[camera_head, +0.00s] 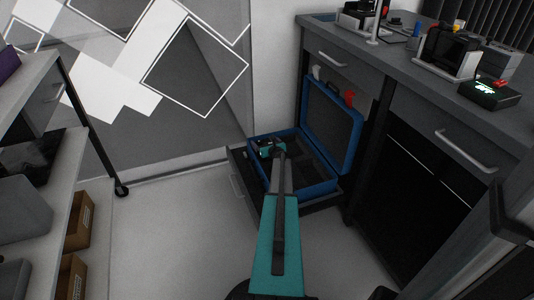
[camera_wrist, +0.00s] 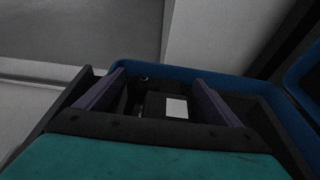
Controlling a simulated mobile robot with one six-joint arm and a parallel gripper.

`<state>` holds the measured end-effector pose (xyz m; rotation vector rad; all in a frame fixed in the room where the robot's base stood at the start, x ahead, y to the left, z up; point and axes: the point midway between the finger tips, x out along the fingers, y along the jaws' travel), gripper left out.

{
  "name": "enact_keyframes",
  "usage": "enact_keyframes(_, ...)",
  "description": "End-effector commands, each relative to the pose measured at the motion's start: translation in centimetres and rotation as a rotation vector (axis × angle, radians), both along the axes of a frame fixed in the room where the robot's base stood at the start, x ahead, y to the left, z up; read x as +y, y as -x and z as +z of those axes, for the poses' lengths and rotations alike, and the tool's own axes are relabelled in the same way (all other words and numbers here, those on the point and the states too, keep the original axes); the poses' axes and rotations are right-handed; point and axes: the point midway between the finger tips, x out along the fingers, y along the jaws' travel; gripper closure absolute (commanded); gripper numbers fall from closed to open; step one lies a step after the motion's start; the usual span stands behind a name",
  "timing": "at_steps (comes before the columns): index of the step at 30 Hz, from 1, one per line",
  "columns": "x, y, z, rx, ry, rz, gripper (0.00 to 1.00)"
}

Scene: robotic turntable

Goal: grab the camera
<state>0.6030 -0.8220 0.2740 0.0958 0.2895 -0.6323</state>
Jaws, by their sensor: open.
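A dark boxy object that looks like the camera (camera_wrist: 155,104) lies in the blue case (camera_head: 325,186), with a pale rectangle on its top. In the wrist view it shows between the two spread fingers of my gripper (camera_wrist: 158,82). The fingers look apart from it on both sides, and how deep they reach beside it is unclear. The blue case has its lid (camera_head: 331,122) raised and sits in a pulled-out drawer (camera_head: 239,181). In the head view my gripper (camera_head: 269,149) is over the left part of the case, and my arm hides part of it.
A grey counter (camera_head: 400,62) with devices on it stands at the right, with a drawer handle (camera_head: 466,151) on its front. A shelf with cardboard boxes (camera_head: 78,218) is at the left. The floor (camera_head: 165,235) between them is clear.

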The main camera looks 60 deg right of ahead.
Motion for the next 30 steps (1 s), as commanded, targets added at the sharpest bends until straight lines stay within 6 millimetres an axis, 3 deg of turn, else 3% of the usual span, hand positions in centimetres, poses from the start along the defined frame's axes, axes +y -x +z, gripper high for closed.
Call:
enact_keyframes(20, -0.18, -0.34, -0.12, 0.000, 0.000, 0.001, 0.15)
enact_keyframes(30, -0.16, -0.37, -0.13, 0.000, 0.001, 0.001, 0.72)
